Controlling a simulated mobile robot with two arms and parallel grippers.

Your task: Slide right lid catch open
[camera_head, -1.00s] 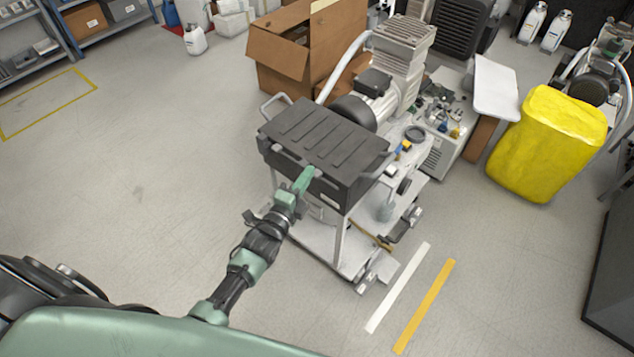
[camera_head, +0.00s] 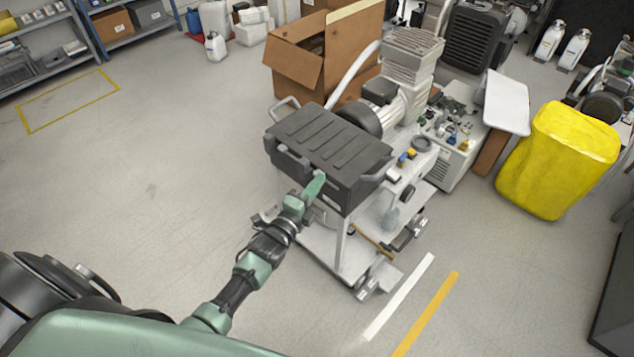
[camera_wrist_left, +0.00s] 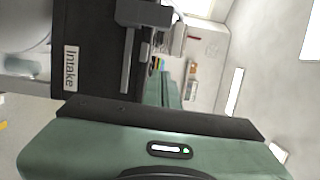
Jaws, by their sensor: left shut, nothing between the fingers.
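A black ribbed-lid case (camera_head: 325,148) sits on a light grey wheeled cart. My left gripper (camera_head: 317,182) is shut and empty at the case's front face, just below the lid edge. It covers part of the front, so the right lid catch cannot be made out clearly in the head view. In the left wrist view a dark catch-like block (camera_wrist_left: 144,13) with a grey bar (camera_wrist_left: 128,62) shows on the black case (camera_wrist_left: 95,45). The green fingers (camera_wrist_left: 170,92) are close beside it; contact cannot be told. My right gripper is not in view.
An "Intake" label (camera_wrist_left: 71,68) is on the case. A compressor motor (camera_head: 365,115) stands behind it, with an open cardboard box (camera_head: 297,72) farther back. The floor at the left is clear.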

